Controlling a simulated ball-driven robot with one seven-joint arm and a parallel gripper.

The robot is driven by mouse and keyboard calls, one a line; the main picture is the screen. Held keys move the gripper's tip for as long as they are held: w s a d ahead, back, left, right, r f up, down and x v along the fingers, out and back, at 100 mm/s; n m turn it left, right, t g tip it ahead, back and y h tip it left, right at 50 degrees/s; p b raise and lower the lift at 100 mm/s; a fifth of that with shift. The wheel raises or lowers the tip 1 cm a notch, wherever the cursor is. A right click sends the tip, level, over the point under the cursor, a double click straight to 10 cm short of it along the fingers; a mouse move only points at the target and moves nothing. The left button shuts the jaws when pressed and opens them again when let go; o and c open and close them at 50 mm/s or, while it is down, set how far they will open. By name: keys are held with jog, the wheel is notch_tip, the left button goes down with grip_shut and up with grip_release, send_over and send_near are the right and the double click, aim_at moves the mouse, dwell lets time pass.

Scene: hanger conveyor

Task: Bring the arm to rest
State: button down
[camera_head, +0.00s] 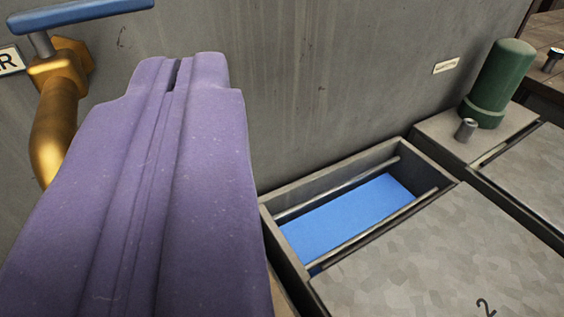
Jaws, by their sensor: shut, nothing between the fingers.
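My gripper (178,76) is the large purple shape on the left of the view. Its two fingers lie together, with only a thin dark slit at the tip, and it is shut with nothing held. It points up the picture toward the grey wall (330,85) and hides part of what lies behind it. The rest of my arm is not in view.
A brass pipe (55,130) with a blue handle (85,12) stands close left of my gripper. Right of it is an open recess with a blue bottom (345,218) between metal rails. A green cylinder (498,80) stands back right. A grey plate (440,260) is marked 2.

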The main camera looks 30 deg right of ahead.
jog(key=s+a+r+n+y, duration=0.1)
jog(key=a+r+y, duration=0.15)
jog(key=r, duration=0.85)
jog(key=a+r+n+y, duration=0.15)
jog(key=r+y, duration=0.25)
jog(key=r, duration=0.6)
jog(key=s+d+r+n+g, duration=0.1)
jog(key=s+d+r, duration=0.1)
jog(key=s+r, duration=1.3)
jog(key=shift+d+g, duration=0.2)
jog(key=shift+g, duration=0.1)
jog(key=shift+n, duration=0.25)
